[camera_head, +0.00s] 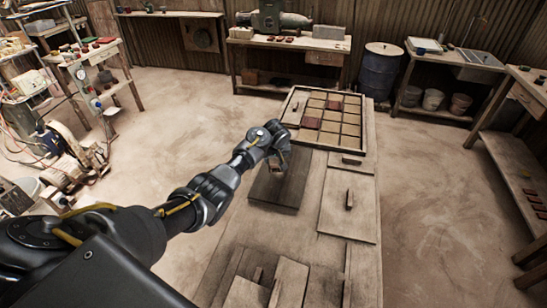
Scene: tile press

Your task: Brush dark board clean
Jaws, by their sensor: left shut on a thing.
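The dark board (272,192) lies flat on the long wooden table, in the middle of the view. My left gripper (278,157) is over the far part of this board, its arm coming in from the lower left. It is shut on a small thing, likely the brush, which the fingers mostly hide. I cannot tell whether that thing touches the board. My right gripper is not in view.
A wooden tray (287,112) with square compartments, a few holding reddish tiles, sits at the table's far end. A paler board (335,215) with a handle lies right of the dark board. Several wooden pieces (290,283) lie at the near end. Open floor (425,200) lies to the right.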

